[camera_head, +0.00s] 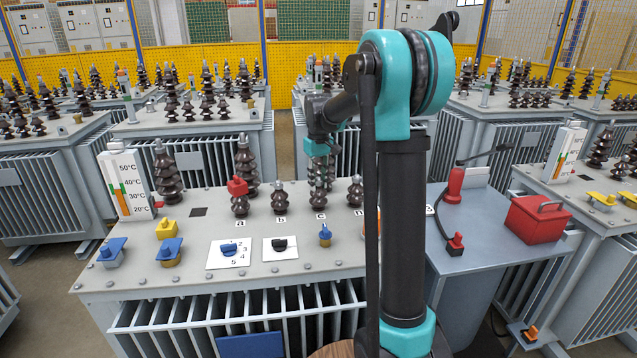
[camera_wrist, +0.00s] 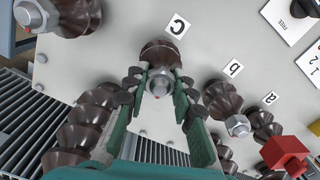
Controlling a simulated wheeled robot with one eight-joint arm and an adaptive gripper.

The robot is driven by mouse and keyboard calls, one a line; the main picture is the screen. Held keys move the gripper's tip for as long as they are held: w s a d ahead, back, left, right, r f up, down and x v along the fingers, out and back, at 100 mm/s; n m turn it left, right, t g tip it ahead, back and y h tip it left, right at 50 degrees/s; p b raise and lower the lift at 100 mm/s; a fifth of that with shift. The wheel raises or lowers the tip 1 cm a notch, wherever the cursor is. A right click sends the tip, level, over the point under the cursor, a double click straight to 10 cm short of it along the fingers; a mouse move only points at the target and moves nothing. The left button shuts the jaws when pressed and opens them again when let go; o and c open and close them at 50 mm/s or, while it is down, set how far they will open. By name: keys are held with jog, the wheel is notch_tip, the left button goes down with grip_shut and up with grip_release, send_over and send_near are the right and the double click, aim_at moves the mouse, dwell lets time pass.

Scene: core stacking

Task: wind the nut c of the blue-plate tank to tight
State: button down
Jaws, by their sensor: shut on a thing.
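The blue-plate tank is the grey transformer in front of me, with a blue plate (camera_head: 250,345) on its finned front. On its top (camera_head: 225,285) stand brown ribbed bushings labelled a, b and c. Nut c (camera_wrist: 159,84) is a silver nut on top of bushing c (camera_wrist: 165,52), seen from above in the wrist view. My gripper (camera_wrist: 159,88) points down over bushing c and its fingers close around the nut. In the head view my gripper (camera_head: 319,178) hides the nut and the upper part of bushing c (camera_head: 320,202).
A red cap (camera_head: 237,186) sits on bushing a. Bushing b (camera_wrist: 222,98) stands close beside. Taller bushings (camera_head: 246,165) rise behind. A thermometer board (camera_head: 127,183) stands at the left. A blue side table (camera_head: 480,235) holds a red toolbox (camera_head: 538,220).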

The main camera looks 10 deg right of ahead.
dwell(0.5)
jog(key=shift+m, duration=1.4)
jog(key=c, duration=1.2)
grip_release()
jog(key=shift+m, duration=0.3)
